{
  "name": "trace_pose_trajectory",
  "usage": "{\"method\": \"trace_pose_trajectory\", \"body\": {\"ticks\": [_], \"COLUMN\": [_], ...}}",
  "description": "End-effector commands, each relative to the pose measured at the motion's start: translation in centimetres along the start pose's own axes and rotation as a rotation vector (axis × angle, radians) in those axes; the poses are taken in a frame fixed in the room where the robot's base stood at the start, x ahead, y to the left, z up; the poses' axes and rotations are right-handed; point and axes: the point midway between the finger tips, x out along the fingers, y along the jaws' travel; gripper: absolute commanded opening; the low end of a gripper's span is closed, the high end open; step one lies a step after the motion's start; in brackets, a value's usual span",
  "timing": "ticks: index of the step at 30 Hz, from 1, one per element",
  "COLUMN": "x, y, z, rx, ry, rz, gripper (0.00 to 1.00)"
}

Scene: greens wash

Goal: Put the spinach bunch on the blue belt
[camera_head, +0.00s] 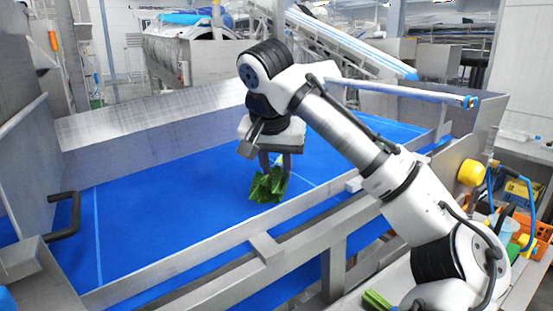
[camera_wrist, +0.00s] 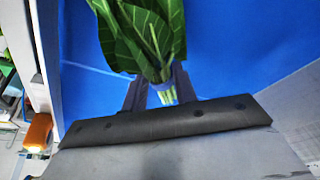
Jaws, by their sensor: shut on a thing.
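The spinach bunch (camera_head: 268,186) has dark green leaves and pale stems. It hangs leaves-down from my gripper (camera_head: 274,160) over the blue belt (camera_head: 180,215). In the wrist view the spinach bunch (camera_wrist: 145,30) shows large veined leaves, with its stems between the two dark fingers of my gripper (camera_wrist: 162,92). The fingers are shut on the stems. The blue belt (camera_wrist: 240,45) fills the background behind the leaves. I cannot tell whether the leaf tips touch the belt.
Steel side walls (camera_head: 150,125) bound the belt, with a near rail (camera_head: 190,260) along the front. A black handle (camera_head: 65,215) sticks out at the left. An orange crate (camera_head: 543,232) with items stands at the right. Another green bundle (camera_head: 376,299) lies at the bottom. Much of the belt is clear.

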Motion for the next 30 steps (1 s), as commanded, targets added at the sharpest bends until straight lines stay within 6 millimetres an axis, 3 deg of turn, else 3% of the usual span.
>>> {"method": "trace_pose_trajectory", "body": {"ticks": [19, 20, 21, 25, 30], "x": [0.53, 0.47, 0.45, 0.45, 0.45], "y": [0.00, 0.00, 0.00, 0.01, 0.00], "z": [0.21, 0.18, 0.17, 0.17, 0.17], "rx": [0.000, 0.001, 0.001, 0.001, 0.001], "ry": [0.000, 0.000, 0.000, 0.000, 0.000], "rz": [0.000, 0.000, 0.000, 0.000, 0.000], "gripper": [0.01, 0.31, 0.36, 0.53, 0.54]}}
